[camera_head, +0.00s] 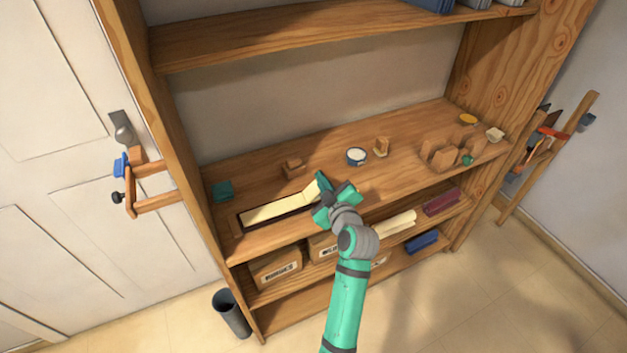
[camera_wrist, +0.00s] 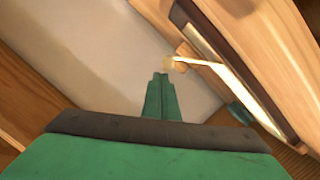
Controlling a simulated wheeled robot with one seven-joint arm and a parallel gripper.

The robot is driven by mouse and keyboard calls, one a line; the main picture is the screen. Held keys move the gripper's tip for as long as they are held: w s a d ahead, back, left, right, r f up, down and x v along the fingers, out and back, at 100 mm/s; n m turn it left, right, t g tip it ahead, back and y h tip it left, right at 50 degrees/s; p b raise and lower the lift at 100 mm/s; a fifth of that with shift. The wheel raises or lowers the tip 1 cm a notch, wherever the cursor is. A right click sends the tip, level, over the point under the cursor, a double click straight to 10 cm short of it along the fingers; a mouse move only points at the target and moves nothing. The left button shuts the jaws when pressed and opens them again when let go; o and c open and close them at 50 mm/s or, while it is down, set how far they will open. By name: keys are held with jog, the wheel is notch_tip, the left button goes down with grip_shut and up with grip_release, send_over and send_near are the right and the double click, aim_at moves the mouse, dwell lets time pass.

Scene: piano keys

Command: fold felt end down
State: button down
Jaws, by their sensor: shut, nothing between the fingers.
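A long cream strip (camera_head: 275,213), which looks like the felt, lies along a dark narrow base (camera_head: 243,222) on the shelf board. Its right end (camera_head: 312,190) stands up at an angle beside my gripper (camera_head: 322,184). In the wrist view the strip (camera_wrist: 236,86) runs beside the dark base (camera_wrist: 205,38), and my gripper (camera_wrist: 160,76) has its fingers together with nothing between them. The fingertips are close to the raised end; I cannot tell whether they touch it.
A small wooden block (camera_head: 294,168) stands behind the strip, and a teal block (camera_head: 222,190) at the left. A round white-topped pot (camera_head: 356,156) and a wooden holder (camera_head: 440,153) are further right. The upper shelf (camera_head: 330,32) hangs above. The board between the pot and holder is mostly clear.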

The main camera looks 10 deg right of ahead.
jog(key=shift+w+d+f+m, duration=0.2)
jog(key=shift+d+f+m, duration=0.2)
jog(key=shift+d+m, duration=0.3)
dwell(0.3)
